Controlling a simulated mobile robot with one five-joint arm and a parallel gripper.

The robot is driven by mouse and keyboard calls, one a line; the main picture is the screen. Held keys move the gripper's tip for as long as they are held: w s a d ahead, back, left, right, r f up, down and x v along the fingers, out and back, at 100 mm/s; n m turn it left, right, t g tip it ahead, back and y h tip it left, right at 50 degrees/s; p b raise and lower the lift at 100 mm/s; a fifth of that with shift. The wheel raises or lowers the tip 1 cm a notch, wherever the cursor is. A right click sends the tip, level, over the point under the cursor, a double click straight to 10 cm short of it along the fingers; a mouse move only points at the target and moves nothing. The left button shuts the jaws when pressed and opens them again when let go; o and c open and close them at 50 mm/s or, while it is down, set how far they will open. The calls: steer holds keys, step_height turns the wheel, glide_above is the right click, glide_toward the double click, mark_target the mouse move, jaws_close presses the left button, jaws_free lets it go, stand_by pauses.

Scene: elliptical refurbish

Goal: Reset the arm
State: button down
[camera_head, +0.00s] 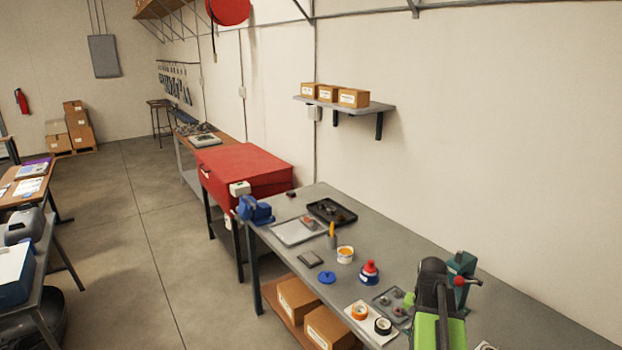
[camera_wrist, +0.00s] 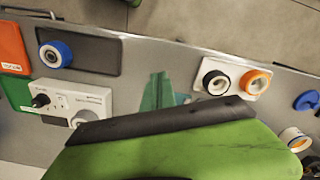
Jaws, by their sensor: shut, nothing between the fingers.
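My gripper (camera_head: 434,272) hangs over the near right part of the grey workbench (camera_head: 400,258). Its black and green body also fills the lower middle of the wrist view (camera_wrist: 160,122). It is shut with nothing in it, and its fingertips are hard to make out. A teal tool with a red-knobbed handle (camera_head: 461,264) stands just behind it in the head view. An orange tape roll (camera_head: 360,311) and a black tape roll (camera_head: 383,326) lie on a white card to its left. My arm hides part of the bench.
A red-and-blue bottle (camera_head: 369,273), a blue disc (camera_head: 327,278), a white tub (camera_head: 345,254) and a black tray (camera_head: 332,212) are on the bench. A blue vise (camera_head: 255,210) is at its far end. A wall shelf (camera_head: 345,104) holds boxes. Open floor (camera_head: 150,240) lies left.

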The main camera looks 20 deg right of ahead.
steer(key=w+a+f+n+b, duration=0.1)
steer(key=a+n, duration=0.4)
steer(key=a, duration=1.1)
steer(key=w+a+f+n+b, duration=0.1)
steer(key=w+a+f+n, duration=0.1)
steer(key=a, duration=1.5)
steer(key=w+n, duration=0.1)
steer(key=n, duration=0.1)
steer(key=shift+w+n, duration=0.35)
steer(key=shift+n, duration=0.05)
